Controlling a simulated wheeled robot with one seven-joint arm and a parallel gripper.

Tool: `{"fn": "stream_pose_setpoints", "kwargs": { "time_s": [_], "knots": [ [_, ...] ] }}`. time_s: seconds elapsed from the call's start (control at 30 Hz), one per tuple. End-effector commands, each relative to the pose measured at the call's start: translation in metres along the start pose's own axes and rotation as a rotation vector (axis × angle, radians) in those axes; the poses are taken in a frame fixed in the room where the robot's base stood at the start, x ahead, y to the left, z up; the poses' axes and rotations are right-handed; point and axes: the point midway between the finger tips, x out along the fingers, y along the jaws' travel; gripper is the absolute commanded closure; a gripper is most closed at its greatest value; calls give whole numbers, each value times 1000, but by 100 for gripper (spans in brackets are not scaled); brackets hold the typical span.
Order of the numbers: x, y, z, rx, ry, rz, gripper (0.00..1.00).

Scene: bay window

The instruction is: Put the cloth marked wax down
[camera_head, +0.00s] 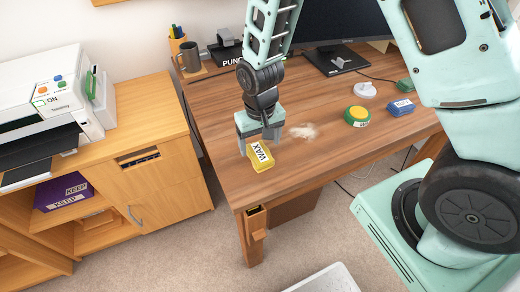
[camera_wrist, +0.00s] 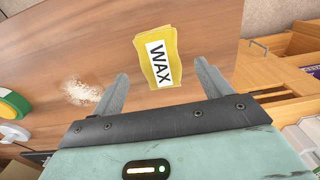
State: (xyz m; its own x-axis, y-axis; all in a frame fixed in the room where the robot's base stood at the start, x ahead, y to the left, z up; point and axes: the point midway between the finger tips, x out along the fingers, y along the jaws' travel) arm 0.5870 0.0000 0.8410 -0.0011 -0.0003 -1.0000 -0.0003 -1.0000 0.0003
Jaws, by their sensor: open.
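The yellow cloth with a white WAX label (camera_head: 261,157) lies folded on the wooden desk (camera_head: 330,158), near its front left corner. It also shows in the wrist view (camera_wrist: 157,57), beyond and between the fingertips. My gripper (camera_head: 261,147) is open above the desk at the cloth's back edge. In the wrist view its two fingers (camera_wrist: 163,85) stand apart with nothing held between them. No finger visibly touches the cloth. I cannot tell the exact height of the fingertips above the desk.
A pale powdery patch (camera_head: 303,131) lies right of my gripper. A green-and-yellow round tin (camera_head: 357,116), a blue labelled block (camera_head: 401,107) and a white round item (camera_head: 365,90) stand farther right. A monitor stand (camera_head: 336,60) is behind. A wooden cabinet (camera_head: 172,150) with a printer stands left.

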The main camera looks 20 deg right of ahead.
Motion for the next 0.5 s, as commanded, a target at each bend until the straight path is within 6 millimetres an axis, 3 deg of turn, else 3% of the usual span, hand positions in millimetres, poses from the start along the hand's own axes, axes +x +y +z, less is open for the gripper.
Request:
{"fn": "stream_pose_setpoints", "kwargs": {
  "time_s": [0.2, 0.5],
  "knots": [
    [-45, 0, -1, 0, 5, -2, 23],
    [-78, -2, 1, -6, 1, -3, 23]
  ]
}}
